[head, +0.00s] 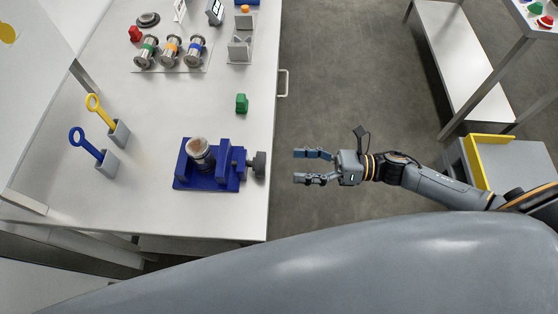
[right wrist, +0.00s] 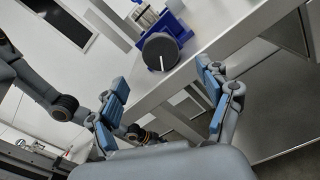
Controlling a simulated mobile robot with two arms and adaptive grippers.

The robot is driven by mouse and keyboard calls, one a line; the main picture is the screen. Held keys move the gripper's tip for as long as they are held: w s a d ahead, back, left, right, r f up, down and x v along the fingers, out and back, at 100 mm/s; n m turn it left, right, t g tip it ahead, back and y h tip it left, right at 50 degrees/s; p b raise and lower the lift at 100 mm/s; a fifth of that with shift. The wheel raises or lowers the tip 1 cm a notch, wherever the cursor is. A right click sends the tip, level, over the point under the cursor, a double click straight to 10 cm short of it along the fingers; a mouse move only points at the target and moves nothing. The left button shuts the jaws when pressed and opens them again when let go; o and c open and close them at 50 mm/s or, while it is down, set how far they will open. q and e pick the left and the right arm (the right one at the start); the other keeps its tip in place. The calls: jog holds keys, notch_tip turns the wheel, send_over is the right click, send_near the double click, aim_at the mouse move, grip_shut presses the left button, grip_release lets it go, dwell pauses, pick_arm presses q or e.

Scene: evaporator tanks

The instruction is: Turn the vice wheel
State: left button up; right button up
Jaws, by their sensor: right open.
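A blue vice (head: 208,178) stands near the right edge of the white table, with a metal cylinder (head: 201,155) upright between its jaws. The vice wheel (head: 259,164) is a dark grey round knob on the vice's right side, at the table edge. In the right wrist view the wheel (right wrist: 159,51) faces the camera and shows a white line. My right gripper (head: 298,166) is open and empty, off the table to the right of the wheel and apart from it. In the right wrist view its fingers (right wrist: 161,75) spread on both sides below the wheel.
The white table (head: 190,108) also bears a green block (head: 241,103), two grey holders (head: 106,163) with yellow and blue ring tools, and several banded cylinders (head: 170,50). A table handle (head: 284,83) juts out at the right edge. Open floor (head: 345,85) lies right of the table.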

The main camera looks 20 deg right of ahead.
aim_at(260, 163)
jog(key=shift+v, duration=1.3)
jog(key=w+a+n+p, duration=0.1)
jog(key=a, duration=0.2)
jog(key=w+a+n+p, duration=0.1)
jog(key=a, duration=0.3)
jog(key=w+a+n+p, duration=0.1)
jog(key=a, duration=0.3)
jog(key=shift+w+r, duration=0.2)
jog(key=shift+w, duration=0.05)
jog(key=shift+w+a+f, duration=0.15)
jog(key=shift+a, duration=0.3)
